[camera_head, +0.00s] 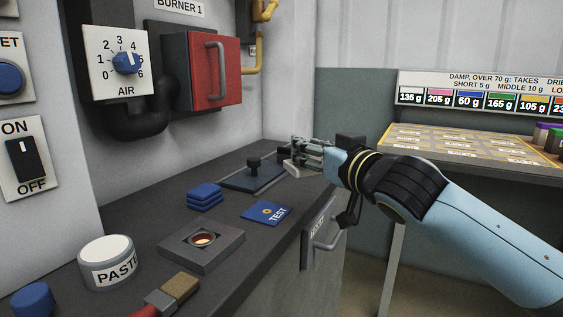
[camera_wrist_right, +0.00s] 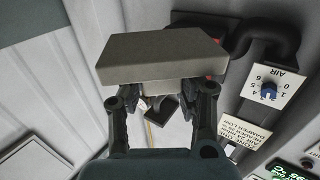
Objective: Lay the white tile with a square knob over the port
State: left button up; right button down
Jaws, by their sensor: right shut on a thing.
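The port (camera_head: 203,240) is a round opening with an orange glow in a dark square block on the bench. My right gripper (camera_head: 300,152) is at the far end of the bench, beyond and to the right of the port. It is shut on the white tile (camera_wrist_right: 160,55), which shows as a pale slab across the fingertips in the right wrist view. In the head view the tile (camera_head: 298,171) is small and partly hidden by the fingers. My left gripper is not in view.
Blue tiles (camera_head: 204,195) and a blue TEST card (camera_head: 267,213) lie beyond the port.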

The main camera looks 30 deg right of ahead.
jog(key=shift+s+d+r+p, duration=0.2)
jog(key=shift+s+d+r, duration=0.3)
jog(key=shift+d, duration=0.25)
jog(key=shift+s+d+r+p, duration=0.15)
jog(key=shift+s+d+r, duration=0.25)
jog(key=shift+d+r, duration=0.3)
